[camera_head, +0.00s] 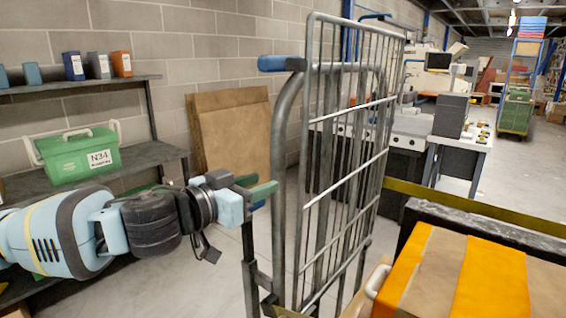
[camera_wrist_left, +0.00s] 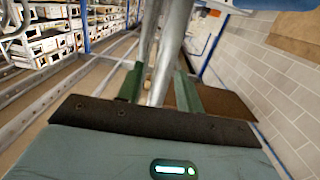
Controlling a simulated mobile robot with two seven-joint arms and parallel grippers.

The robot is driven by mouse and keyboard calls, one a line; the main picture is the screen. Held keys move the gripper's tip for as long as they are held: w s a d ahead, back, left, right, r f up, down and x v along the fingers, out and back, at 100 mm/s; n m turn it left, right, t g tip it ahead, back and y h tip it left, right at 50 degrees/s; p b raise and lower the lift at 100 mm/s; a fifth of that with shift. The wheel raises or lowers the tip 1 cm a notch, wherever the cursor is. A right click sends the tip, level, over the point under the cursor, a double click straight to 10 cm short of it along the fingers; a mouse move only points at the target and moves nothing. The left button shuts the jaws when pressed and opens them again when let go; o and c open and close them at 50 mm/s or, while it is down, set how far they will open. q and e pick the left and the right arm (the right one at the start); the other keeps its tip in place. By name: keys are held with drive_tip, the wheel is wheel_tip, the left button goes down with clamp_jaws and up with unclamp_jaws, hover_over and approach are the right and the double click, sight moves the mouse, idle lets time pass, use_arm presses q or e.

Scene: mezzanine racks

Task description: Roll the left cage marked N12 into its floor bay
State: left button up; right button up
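The tall grey wire-mesh roll cage (camera_head: 335,150) stands upright close in front of me; a blue sleeve shows on its top bar. No N12 mark is readable on the part I see, and its base is out of frame. My left gripper (camera_head: 262,188) reaches in from the left at the cage's near upright. In the left wrist view, the green fingers of this gripper (camera_wrist_left: 160,88) lie on both sides of a grey tube (camera_wrist_left: 168,50) of the cage, close against it. My right gripper is not in view. No floor bay marking is clearly visible.
A shelf rack (camera_head: 150,155) with a green N34 box (camera_head: 80,158) stands left. A brown panel (camera_head: 230,135) leans on the block wall. An orange-banded carton (camera_head: 440,275) is at lower right, near a yellow rail (camera_head: 480,207). Open floor shows at far right.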

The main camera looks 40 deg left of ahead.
sight(273, 156)
use_arm(q)
drive_tip(key=r, duration=0.2)
drive_tip(key=a+r, duration=0.1)
drive_tip(key=shift+s+r+n+t+y, duration=0.3)
drive_tip(key=shift+s+r, duration=0.05)
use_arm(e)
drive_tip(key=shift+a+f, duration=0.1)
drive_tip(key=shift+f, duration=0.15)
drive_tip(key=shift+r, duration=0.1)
use_arm(q)
drive_tip(key=shift+w+r+p, duration=0.15)
drive_tip(key=shift+w+p, duration=0.25)
drive_tip(key=shift+w, duration=0.3)
drive_tip(key=shift+w+d+p, duration=0.2)
drive_tip(key=shift+w+p, duration=0.1)
drive_tip(key=shift+w, duration=0.3)
drive_tip(key=w+p, duration=0.1)
drive_tip(key=w, duration=0.3)
drive_tip(key=shift+d, duration=0.1)
drive_tip(key=shift+w+f, duration=0.2)
drive_tip(key=shift+w, duration=0.4)
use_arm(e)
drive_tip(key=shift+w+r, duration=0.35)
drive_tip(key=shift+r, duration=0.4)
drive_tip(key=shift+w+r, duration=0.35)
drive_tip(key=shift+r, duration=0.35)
use_arm(q)
drive_tip(key=shift+c, duration=0.2)
